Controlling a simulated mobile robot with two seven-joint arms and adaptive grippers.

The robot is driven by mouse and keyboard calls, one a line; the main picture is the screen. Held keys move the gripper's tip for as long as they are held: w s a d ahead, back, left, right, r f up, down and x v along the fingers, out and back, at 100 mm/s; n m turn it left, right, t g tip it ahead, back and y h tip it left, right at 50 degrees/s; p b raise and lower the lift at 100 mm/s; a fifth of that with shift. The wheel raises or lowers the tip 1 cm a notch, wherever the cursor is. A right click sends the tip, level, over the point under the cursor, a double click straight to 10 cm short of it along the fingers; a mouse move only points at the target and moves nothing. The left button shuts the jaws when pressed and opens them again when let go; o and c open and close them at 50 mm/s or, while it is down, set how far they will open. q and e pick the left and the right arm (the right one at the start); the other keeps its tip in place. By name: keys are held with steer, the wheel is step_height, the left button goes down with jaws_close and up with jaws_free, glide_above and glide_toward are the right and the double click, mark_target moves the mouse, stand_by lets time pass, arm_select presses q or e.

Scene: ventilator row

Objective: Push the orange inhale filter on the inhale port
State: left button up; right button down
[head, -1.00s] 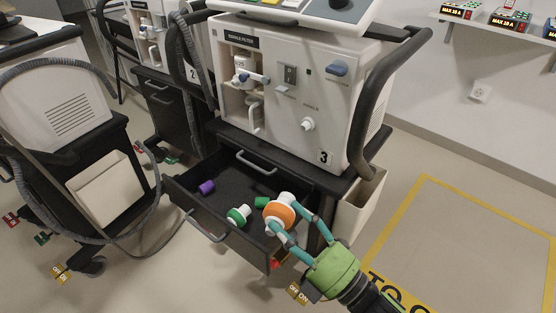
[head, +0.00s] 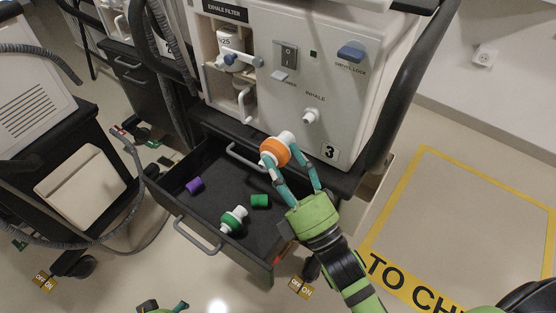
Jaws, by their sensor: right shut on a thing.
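The orange inhale filter (head: 275,152), an orange disc with white ends, is in the right gripper (head: 297,178), whose two teal fingers are shut on it. It is held above the right part of the open drawer. The white inhale port (head: 311,116) sticks out of the ventilator front (head: 348,104), below the word INHALE. It is bare, up and to the right of the filter, with a gap between them.
The open drawer (head: 227,249) holds a green-and-white filter (head: 233,219), a green cap (head: 260,201) and a purple cap (head: 195,185). A black hose and rail (head: 404,75) run along the ventilator's right side.

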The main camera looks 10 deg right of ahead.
arm_select(q)
steer(key=shift+b+v, duration=0.35)
steer(key=shift+v, duration=0.75)
arm_select(e)
steer(key=w+d, duration=0.1)
steer(key=d, duration=0.1)
steer(key=w+d, duration=0.1)
steer(key=w, duration=0.1)
steer(key=shift+w+d, duration=0.2)
steer(key=shift+d, duration=0.2)
arm_select(q)
steer(key=shift+w+r+p, duration=0.25)
steer(key=shift+r+p, duration=0.1)
steer(key=shift+r, duration=0.05)
arm_select(e)
steer(key=shift+d+f+m+h, duration=0.1)
steer(key=shift+d+m+h, duration=0.15)
steer(key=shift+h, duration=0.25)
steer(key=shift+w+d, duration=0.85)
steer(key=shift+d, duration=0.05)
steer(key=shift+w+d, duration=0.1)
steer(key=shift+d, duration=0.05)
steer(key=shift+c, duration=2)
jaws_free()
